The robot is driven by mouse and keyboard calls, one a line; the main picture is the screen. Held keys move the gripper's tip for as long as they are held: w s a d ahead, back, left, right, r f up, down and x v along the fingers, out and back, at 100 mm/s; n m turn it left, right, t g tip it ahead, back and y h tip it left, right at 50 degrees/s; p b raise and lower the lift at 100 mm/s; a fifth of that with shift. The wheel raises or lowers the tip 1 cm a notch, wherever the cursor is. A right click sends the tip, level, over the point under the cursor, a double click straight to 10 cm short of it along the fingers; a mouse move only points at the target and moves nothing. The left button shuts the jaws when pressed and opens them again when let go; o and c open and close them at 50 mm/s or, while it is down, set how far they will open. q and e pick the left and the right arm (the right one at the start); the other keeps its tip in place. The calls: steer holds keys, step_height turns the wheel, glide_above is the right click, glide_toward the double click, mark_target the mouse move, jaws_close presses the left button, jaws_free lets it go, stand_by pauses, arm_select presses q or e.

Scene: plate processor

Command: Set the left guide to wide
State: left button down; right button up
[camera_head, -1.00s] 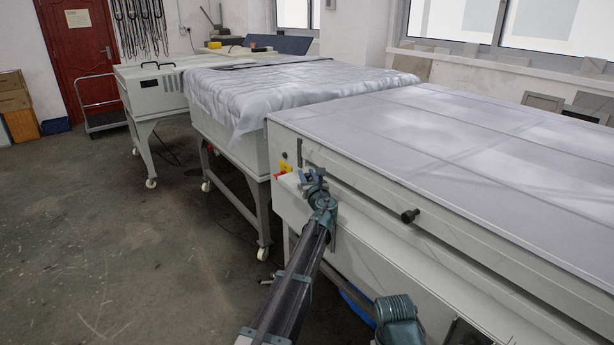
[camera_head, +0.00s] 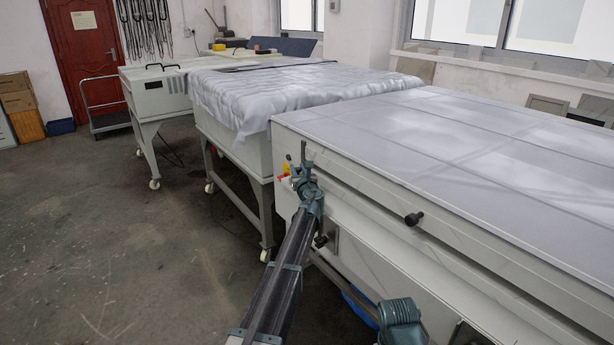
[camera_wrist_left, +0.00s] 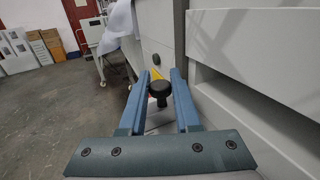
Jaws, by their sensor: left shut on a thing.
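The left guide's black knob (camera_wrist_left: 160,90) shows in the left wrist view between the two blue fingers, beside the pale machine side. My left gripper (camera_head: 301,176) is at the near left corner of the large machine in the head view, and it also shows in the left wrist view (camera_wrist_left: 159,84). It is shut on the knob. In the head view the gripper hides the knob. Another black knob (camera_head: 413,218) sticks out of the machine's front, further right. My right gripper is not in view.
The large machine (camera_head: 470,255) with its flat grey top fills the right side. A cloth-covered table (camera_head: 300,95) and a white unit (camera_head: 155,92) stand behind it. A yellow and red part (camera_head: 285,170) sits beside the gripper. Open floor (camera_head: 110,240) lies to the left.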

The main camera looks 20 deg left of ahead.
arm_select(q)
steer(key=shift+w+a, duration=0.6)
steer(key=shift+a, duration=0.15)
steer(key=c, duration=0.6)
jaws_free()
steer(key=shift+a, duration=0.1)
